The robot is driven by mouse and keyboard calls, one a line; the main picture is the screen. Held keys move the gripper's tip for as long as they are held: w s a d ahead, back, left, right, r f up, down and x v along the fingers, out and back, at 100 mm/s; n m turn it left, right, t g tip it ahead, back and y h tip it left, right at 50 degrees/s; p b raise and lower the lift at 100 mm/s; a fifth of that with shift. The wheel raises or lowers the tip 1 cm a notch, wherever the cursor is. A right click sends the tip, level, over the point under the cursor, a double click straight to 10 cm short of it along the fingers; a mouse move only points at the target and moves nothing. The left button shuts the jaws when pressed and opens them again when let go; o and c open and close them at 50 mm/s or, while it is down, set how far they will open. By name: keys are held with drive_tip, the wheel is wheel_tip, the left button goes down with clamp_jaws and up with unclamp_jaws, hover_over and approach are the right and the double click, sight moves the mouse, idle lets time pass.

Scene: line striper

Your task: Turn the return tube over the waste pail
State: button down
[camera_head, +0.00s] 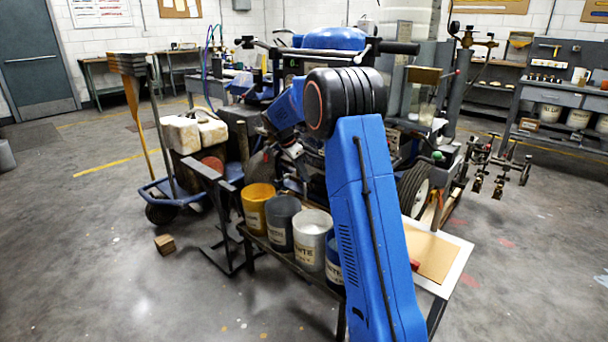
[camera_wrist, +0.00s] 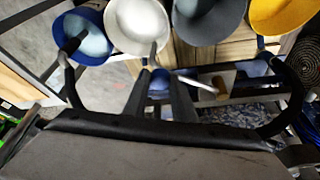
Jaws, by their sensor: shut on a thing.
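My gripper (camera_wrist: 159,78) points down beside the row of pails, its two dark fingers close together around a small blue part. I take this part for the grip of the return tube. A pale, thin tube (camera_wrist: 203,84) runs right from the fingers, but the join is unclear. In the head view my gripper (camera_head: 292,152) is low by the striper, its fingers partly hidden. The row holds a yellow pail (camera_head: 258,206), a grey pail (camera_head: 282,224), a white pail (camera_head: 311,243) and a blue pail (camera_head: 334,266). I cannot read which is the waste pail.
The pails stand on a narrow dark bench (camera_head: 266,247). The striper (camera_head: 330,38) with its blue tank is behind my arm. A white-edged board (camera_head: 432,254) lies right of my arm. A blue cart (camera_head: 168,193) with white jugs stands left. Floor at left is mostly clear.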

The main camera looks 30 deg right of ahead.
drive_tip(key=w+a+m+g+y, duration=0.2)
drive_tip(key=w+a+m+g, duration=0.1)
drive_tip(key=w+a+m, duration=0.5)
drive_tip(key=shift+w+a+m, duration=0.15)
drive_tip(key=shift+w+m, duration=0.25)
drive_tip(key=shift+m, duration=0.9)
drive_tip(key=c, duration=1.5)
unclamp_jaws()
drive_tip(key=shift+o, duration=0.2)
